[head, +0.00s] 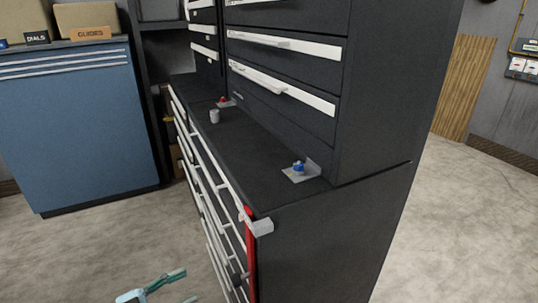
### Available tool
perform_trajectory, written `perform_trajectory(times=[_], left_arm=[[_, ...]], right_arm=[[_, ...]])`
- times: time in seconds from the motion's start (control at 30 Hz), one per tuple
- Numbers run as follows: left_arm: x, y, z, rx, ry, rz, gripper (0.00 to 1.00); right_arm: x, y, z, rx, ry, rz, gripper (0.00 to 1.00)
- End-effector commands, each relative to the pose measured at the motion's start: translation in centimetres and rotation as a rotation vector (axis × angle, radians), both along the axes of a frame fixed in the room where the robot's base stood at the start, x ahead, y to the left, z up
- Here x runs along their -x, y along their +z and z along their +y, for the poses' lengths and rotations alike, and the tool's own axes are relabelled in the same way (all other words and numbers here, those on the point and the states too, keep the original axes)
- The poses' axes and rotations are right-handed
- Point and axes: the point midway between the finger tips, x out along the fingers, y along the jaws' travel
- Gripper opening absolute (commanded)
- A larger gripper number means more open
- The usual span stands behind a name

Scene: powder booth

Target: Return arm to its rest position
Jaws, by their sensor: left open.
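My left gripper (186,285) is at the bottom edge of the head view, left of centre. Its two light teal fingers are spread apart with nothing between them. Most of the gripper and its arm are cut off by the frame. It is over the grey floor, to the left of the dark tool cabinet (330,245) and clear of its drawer fronts. My right gripper does not show.
The cabinet's worktop (245,150) carries a small grey cylinder (214,116), a blue-topped piece (299,168) and a red-topped piece (224,101). White drawer handles line its front. A blue cabinet (80,125) stands at left. Floor (110,240) between is clear.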

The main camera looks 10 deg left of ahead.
Motion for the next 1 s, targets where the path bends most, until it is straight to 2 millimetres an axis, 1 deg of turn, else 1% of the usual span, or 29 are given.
perform_trajectory(times=[0.03,0.07,0.1,0.13,0.17,0.2,0.27,0.3,0.37,0.4,0.47,0.5,0.57,0.6,0.63,0.7,0.77,0.8,1.0], left_arm=[[-1.7,-0.7,2.3,-0.035,0.127,-0.028,0.48],[-2.9,-1.5,4.1,-0.063,0.235,-0.037,0.48],[-3.9,-3.5,7.1,-0.102,0.402,-0.015,0.48],[-4.0,-5.6,9.3,-0.137,0.528,0.033,0.48],[-3.3,-8.1,11.2,-0.176,0.643,0.102,0.48],[-1.5,-11.7,13.2,-0.231,0.767,0.214,0.48],[2.6,-16.9,14.8,-0.307,0.896,0.4,0.48],[5.9,-20.1,15.1,-0.353,0.952,0.529,0.48],[11.5,-24.2,14.6,-0.411,1.002,0.723,0.48],[15.5,-26.4,13.7,-0.441,1.02,0.851,0.48],[21.4,-28.9,11.6,-0.47,1.028,1.03,0.48],[25.2,-29.9,10.0,-0.479,1.025,1.141,0.48],[30.2,-30.8,7.4,-0.472,1.02,1.278,0.48],[32.9,-30.9,5.7,-0.459,1.017,1.347,0.48],[34.5,-30.9,4.5,-0.451,1.012,1.384,0.48],[37.2,-30.6,2.4,-0.441,0.995,1.437,0.48],[38.5,-30.4,1.3,-0.437,0.986,1.458,0.48],[38.9,-30.3,1.1,-0.438,0.984,1.465,0.48],[39.1,-30.6,1.2,-0.44,0.985,1.466,0.48]], right_arm=[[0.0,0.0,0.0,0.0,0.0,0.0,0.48],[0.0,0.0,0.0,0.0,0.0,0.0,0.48],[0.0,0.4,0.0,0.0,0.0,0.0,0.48],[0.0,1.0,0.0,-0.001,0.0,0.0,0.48],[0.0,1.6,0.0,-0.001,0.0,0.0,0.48],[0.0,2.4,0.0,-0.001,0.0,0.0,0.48],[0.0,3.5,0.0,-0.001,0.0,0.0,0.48],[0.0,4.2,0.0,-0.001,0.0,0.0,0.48],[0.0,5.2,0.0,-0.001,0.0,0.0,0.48],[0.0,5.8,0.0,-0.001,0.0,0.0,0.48],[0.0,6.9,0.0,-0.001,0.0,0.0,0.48],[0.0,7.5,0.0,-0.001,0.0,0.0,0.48],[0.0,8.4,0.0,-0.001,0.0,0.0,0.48],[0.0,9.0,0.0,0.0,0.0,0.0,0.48],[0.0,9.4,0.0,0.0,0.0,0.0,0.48],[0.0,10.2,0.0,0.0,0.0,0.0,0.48],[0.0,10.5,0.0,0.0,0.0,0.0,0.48],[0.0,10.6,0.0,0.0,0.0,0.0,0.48],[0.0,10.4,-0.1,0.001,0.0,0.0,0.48]])
